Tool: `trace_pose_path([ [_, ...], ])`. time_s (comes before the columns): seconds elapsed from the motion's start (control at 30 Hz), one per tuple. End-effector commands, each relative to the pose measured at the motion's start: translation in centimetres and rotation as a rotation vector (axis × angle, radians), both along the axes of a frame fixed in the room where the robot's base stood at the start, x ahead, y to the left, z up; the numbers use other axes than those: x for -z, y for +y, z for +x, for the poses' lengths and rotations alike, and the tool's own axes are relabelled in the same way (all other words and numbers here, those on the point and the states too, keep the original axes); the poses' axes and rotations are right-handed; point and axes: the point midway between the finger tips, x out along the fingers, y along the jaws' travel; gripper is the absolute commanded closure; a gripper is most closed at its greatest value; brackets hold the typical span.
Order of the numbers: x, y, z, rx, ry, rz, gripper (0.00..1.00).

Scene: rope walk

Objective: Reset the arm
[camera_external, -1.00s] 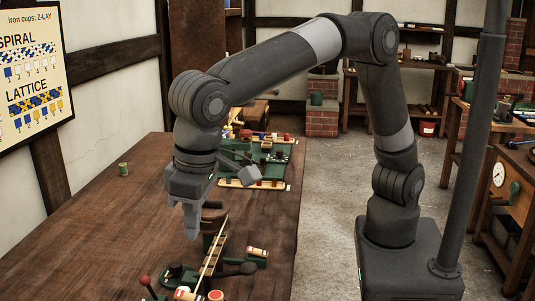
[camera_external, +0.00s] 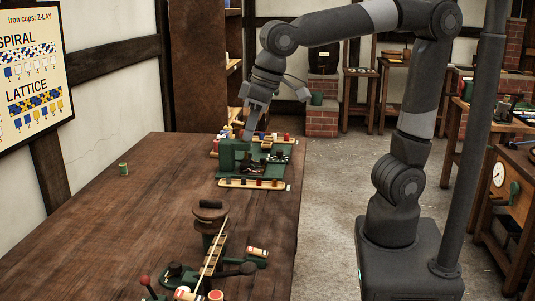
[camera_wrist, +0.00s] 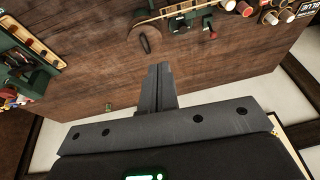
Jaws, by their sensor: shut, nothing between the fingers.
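My gripper (camera_external: 249,132) is shut and empty. In the external view it points down above the far part of the long wooden table (camera_external: 110,220), just over or in front of the green machine there; the exact gap cannot be told. In the wrist view the closed fingers (camera_wrist: 158,72) stand in the middle, with bare table top around them. My arm is raised and reaches from its base at the right towards the far end of the table.
A green machine (camera_external: 232,155) with a tray of coloured pieces (camera_external: 252,184) stands below my gripper. A rope-making device with a round wooden top (camera_external: 210,209) and several spools (camera_external: 257,252) stand at the near end. A small green cup (camera_external: 123,169) is at the left; the table between is clear.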

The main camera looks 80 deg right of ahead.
Motion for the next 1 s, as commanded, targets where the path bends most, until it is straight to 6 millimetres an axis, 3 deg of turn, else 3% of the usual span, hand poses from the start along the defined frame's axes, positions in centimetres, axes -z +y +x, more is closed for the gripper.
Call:
trace_pose_path([
  [0.1,0.2,-4.4,-2.8,0.011,-0.043,-0.002,1.00],
  [0.4,2.9,-11.8,-10.0,0.021,-0.141,-0.035,1.00],
  [0.63,4.9,-14.1,-13.2,0.024,-0.183,-0.061,1.00],
  [1.0,5.3,-14.4,-13.6,0.024,-0.189,-0.067,1.00],
])
